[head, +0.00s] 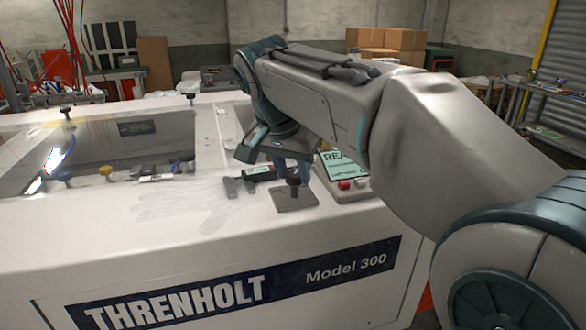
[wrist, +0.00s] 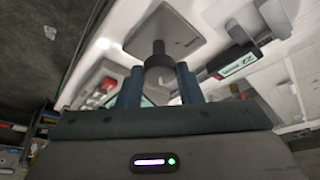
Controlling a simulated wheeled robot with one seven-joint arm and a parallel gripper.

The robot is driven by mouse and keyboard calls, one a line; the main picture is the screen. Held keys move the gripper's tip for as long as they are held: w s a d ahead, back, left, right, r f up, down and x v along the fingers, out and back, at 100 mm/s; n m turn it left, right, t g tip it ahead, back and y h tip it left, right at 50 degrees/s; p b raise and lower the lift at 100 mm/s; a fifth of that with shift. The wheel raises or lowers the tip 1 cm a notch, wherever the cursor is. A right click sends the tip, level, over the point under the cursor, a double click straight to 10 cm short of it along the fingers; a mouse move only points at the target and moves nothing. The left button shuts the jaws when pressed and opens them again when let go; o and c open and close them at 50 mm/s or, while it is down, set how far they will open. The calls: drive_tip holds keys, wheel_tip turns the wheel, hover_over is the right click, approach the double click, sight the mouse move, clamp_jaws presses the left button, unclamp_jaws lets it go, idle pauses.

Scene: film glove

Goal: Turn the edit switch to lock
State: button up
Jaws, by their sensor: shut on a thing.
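The edit switch appears to be the dark round knob (head: 293,190) on a square grey plate (head: 297,203), on the top of the white machine near its front edge. My gripper (head: 292,176) points down over it, with its blue fingers at the knob. In the wrist view the knob (wrist: 158,66) stands out from the plate (wrist: 172,32) between the two fingers of my gripper (wrist: 159,80), and the jaws are shut on it. I cannot read any lock or edit marking, nor tell which way the knob is turned.
A control panel (head: 345,169) with a lit screen and red and white buttons stands close to the right of the knob. A black labelled block (head: 259,173) lies close to the left. The machine's open recess (head: 125,150) is further left. Cardboard boxes (head: 390,43) stand at the back.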

drive_tip(key=n, duration=0.2)
drive_tip(key=n+y, duration=0.1)
drive_tip(key=n, duration=0.1)
drive_tip(key=shift+d+t+y, duration=0.2)
drive_tip(key=shift+t+y, duration=0.1)
drive_tip(key=n+y, duration=0.1)
drive_tip(key=n, duration=0.3)
drive_tip(key=shift+d+n+y, duration=0.15)
drive_tip(key=shift+n+y, duration=0.25)
drive_tip(key=n, duration=0.2)
drive_tip(key=n+g+y, duration=0.1)
drive_tip(key=n, duration=0.1)
drive_tip(key=shift+w+d+n+y, duration=0.1)
drive_tip(key=shift+n+y, duration=0.2)
drive_tip(key=shift+w+d+n+g+y+p, duration=0.1)
drive_tip(key=shift+n+g+y+p, duration=0.45)
drive_tip(key=shift+n, duration=1.45)
drive_tip(key=shift+g, duration=0.25)
drive_tip(key=o, duration=1)
drive_tip(key=p+v, duration=0.1)
drive_tip(key=v, duration=1.3)
